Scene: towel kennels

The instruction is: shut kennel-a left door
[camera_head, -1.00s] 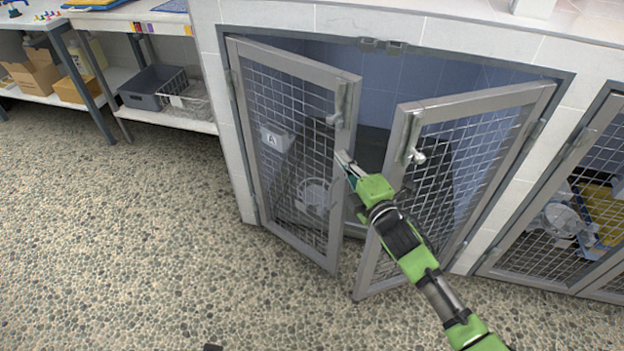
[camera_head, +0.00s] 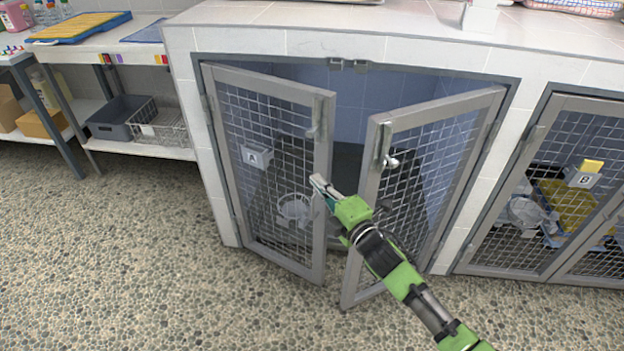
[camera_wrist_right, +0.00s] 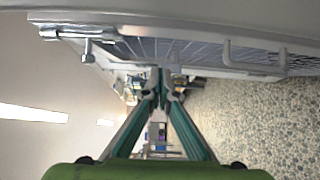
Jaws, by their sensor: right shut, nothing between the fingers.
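Kennel A has two grey-framed mesh doors, both ajar and swung outward in the head view. Its left door (camera_head: 321,215) carries a tag marked A (camera_head: 257,157) and a latch at its upper free edge. Its right door (camera_head: 366,215) stands open with a latch (camera_head: 388,160) near its top corner. My right gripper (camera_head: 316,182) is shut and empty at the free edge of the left door; I cannot tell if it touches. In the right wrist view the shut fingertips (camera_wrist_right: 162,75) are close to a door frame with a latch and mesh. My left gripper is out of view.
A bowl (camera_head: 294,208) shows behind the left door mesh. Kennel B (camera_head: 575,275) stands shut at the right. A shelf unit with a grey bin (camera_head: 113,120) is at the left. The pebbled floor in front is clear.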

